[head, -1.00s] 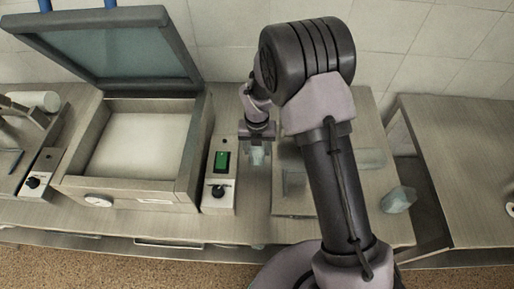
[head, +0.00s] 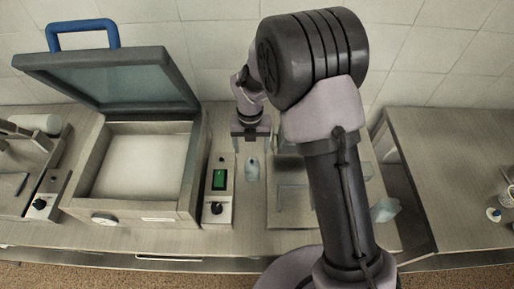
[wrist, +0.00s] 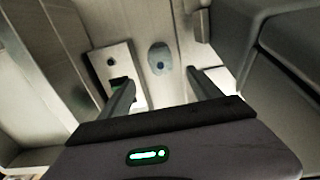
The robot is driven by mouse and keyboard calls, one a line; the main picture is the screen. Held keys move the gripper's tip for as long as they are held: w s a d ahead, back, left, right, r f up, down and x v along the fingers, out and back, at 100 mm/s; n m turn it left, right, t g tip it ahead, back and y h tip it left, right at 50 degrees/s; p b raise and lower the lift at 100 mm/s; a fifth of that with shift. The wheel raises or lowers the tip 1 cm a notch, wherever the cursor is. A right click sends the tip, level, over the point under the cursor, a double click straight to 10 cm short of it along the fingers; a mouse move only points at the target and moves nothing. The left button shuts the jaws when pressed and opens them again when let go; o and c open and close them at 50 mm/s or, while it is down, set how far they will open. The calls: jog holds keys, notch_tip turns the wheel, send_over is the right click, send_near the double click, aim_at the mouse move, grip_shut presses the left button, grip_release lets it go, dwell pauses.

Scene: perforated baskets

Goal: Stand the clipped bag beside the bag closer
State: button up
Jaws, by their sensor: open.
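The clipped bag (head: 253,171), small and pale grey, stands on the bench between the switch box and a low grey device (head: 292,203). It seems upright and apart from both. In the wrist view it shows from above as a pale oval (wrist: 157,52) with a dark blue spot. The low device may be the bag closer; my arm hides part of it. My gripper (head: 252,149) is open and empty just above the bag. In the wrist view its two fingers (wrist: 162,88) are spread, with the bag beyond them.
A chamber machine (head: 190,175) with its lid raised stands at left. The switch box (head: 217,197) with a green switch is beside it. A pale bluish lump (head: 386,210) lies at the bench's right end. A gap separates another bench (head: 450,150) at right.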

jog(key=s+d+r+m+t+y, duration=0.1)
jog(key=s+d+r+m, duration=0.2)
jog(key=r+m, duration=0.65)
jog(key=s+d+r+m+t, duration=0.2)
jog(key=s+d+r+m, duration=0.15)
jog(key=r+m, duration=0.55)
jog(key=s+d+r+m+t, duration=0.1)
jog(key=s+r+m, duration=0.3)
jog(key=s+m, duration=0.4)
jog(key=s+d+r+m+t+y, duration=0.1)
jog(key=s+r+m, duration=0.3)
jog(key=s+m, duration=0.4)
jog(key=d+m, duration=0.1)
jog(key=m, duration=0.4)
jog(key=shift+s+d+t, duration=0.35)
jog(key=shift+t, duration=0.05)
